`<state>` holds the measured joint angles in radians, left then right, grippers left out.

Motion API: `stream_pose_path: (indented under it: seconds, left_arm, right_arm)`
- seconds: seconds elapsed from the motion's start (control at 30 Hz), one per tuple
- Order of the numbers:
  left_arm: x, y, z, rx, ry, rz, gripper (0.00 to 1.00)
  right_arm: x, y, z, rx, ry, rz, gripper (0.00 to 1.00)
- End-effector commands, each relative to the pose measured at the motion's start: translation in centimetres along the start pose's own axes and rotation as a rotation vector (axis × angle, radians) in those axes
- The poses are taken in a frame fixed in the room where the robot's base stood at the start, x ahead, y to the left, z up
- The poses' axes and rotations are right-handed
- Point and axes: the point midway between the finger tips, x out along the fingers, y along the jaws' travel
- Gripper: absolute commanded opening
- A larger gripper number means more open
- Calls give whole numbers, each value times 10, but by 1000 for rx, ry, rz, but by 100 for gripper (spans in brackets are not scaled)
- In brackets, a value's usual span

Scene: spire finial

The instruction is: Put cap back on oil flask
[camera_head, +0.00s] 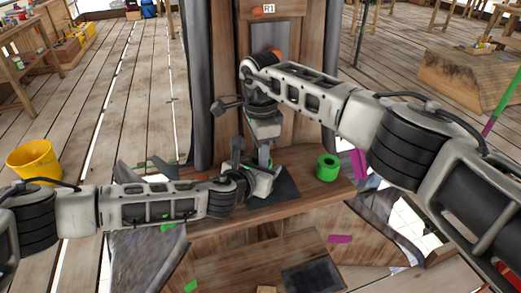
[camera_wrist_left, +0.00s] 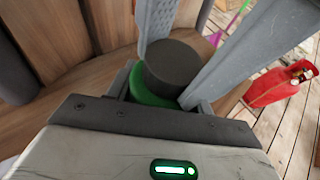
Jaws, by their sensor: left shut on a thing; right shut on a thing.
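In the left wrist view, a dark grey cylinder (camera_wrist_left: 176,68) sits on a green round body (camera_wrist_left: 146,92), between the fingers of my left gripper (camera_wrist_left: 187,60). I cannot tell whether the dark part is the flask's cap or its neck. In the head view my left gripper (camera_head: 258,170) is low over the wooden ledge, shut on the piece, with only a green sliver showing. My right gripper (camera_head: 262,148) comes down from above, close to the left one. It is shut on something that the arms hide. Whether the two held parts touch is hidden.
A green ring-shaped piece (camera_head: 327,167) stands on the wooden ledge (camera_head: 318,189) to the right. A wooden column (camera_head: 290,60) rises behind the grippers. A yellow bucket (camera_head: 35,161) stands at the left. A red canister (camera_wrist_left: 281,86) shows in the left wrist view.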

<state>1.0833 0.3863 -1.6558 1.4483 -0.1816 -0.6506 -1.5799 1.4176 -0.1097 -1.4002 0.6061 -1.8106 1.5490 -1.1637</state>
Motion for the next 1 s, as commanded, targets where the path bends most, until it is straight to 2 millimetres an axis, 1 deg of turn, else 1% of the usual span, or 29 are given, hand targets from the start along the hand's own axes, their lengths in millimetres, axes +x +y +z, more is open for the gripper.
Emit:
stream_pose_path:
  seconds: [0.03, 0.07, 0.1, 0.17, 0.77, 0.87, 1.0]
  left_arm:
    - [-1, -12, 2, 6, -4, -27, 0]
    - [-1, -12, 2, 6, -4, -27, 0]
    - [-1, -12, 2, 6, -4, -27, 0]
    - [-1, -11, 2, 6, -4, -26, 0]
    - [0, -4, 2, 1, -4, -8, 0]
    - [0, -3, 2, 1, -3, -6, 0]
    - [0, -2, -1, 1, 2, -3, 0]
  right_arm:
    - [-1, -2, 5, -7, -9, -11, 6]
    - [-1, -2, 5, -7, -9, -11, 6]
    - [-1, -2, 4, -8, -9, -11, 39]
    - [-1, -2, 4, -8, -9, -11, 56]
    - [-2, 0, 6, -11, -9, -1, 56]
    - [-8, 0, 6, -12, -9, -1, 56]
    - [-28, 0, 6, -13, -8, -5, 56]
